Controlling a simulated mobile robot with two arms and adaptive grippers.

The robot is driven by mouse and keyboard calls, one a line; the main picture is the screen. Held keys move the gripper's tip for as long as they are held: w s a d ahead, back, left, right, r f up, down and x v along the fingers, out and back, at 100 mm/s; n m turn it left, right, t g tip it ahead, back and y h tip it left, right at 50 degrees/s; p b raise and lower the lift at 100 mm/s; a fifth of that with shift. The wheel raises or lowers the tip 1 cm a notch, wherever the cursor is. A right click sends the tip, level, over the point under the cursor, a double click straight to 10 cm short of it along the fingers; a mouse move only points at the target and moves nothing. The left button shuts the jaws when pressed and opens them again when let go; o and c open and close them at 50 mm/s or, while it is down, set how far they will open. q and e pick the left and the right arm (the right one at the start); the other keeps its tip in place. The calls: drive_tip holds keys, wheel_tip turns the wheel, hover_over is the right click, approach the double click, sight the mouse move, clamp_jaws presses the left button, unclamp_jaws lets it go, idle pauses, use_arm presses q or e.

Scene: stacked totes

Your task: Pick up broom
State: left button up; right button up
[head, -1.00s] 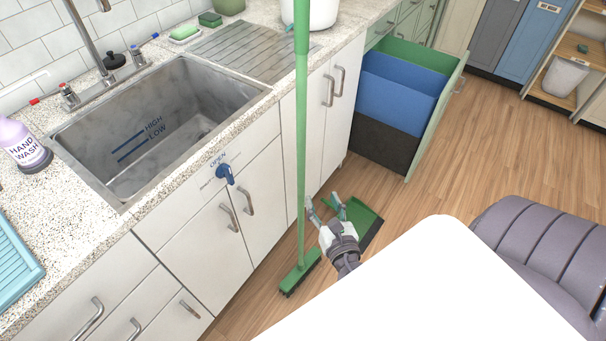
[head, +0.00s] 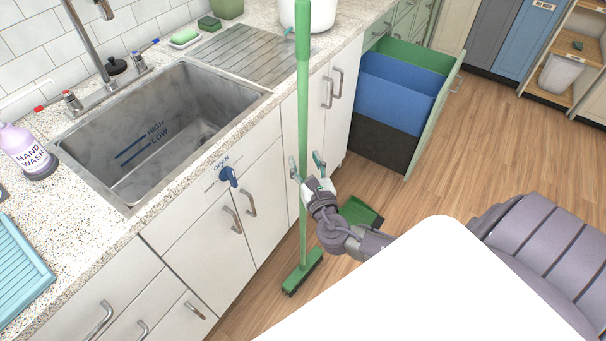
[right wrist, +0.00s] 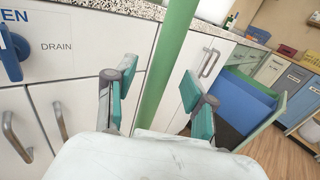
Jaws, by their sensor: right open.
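The green broom (head: 303,130) stands upright against the front of the sink counter in the head view, its brush head (head: 302,272) on the floor. My right gripper (head: 305,165) is open at the broom's handle, about halfway up. In the right wrist view the handle (right wrist: 168,70) passes between the two spread fingers of the right gripper (right wrist: 158,92), with a gap on each side. Whether the handle lies fully between the pads in depth is hard to tell. My left gripper is not in view.
White cabinet doors (head: 262,190) with metal handles stand right behind the broom. A green dustpan (head: 360,212) lies on the floor behind my right arm. An open drawer with blue bins (head: 400,90) juts out on the right. The wooden floor (head: 480,150) beyond is clear.

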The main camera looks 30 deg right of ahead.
drive_tip(key=shift+x, duration=1.05)
drive_tip(key=shift+s, duration=0.1)
drive_tip(key=shift+c, duration=0.2)
clamp_jaws()
drive_tip(key=shift+r, duration=0.1)
drive_tip(key=shift+r, duration=0.1)
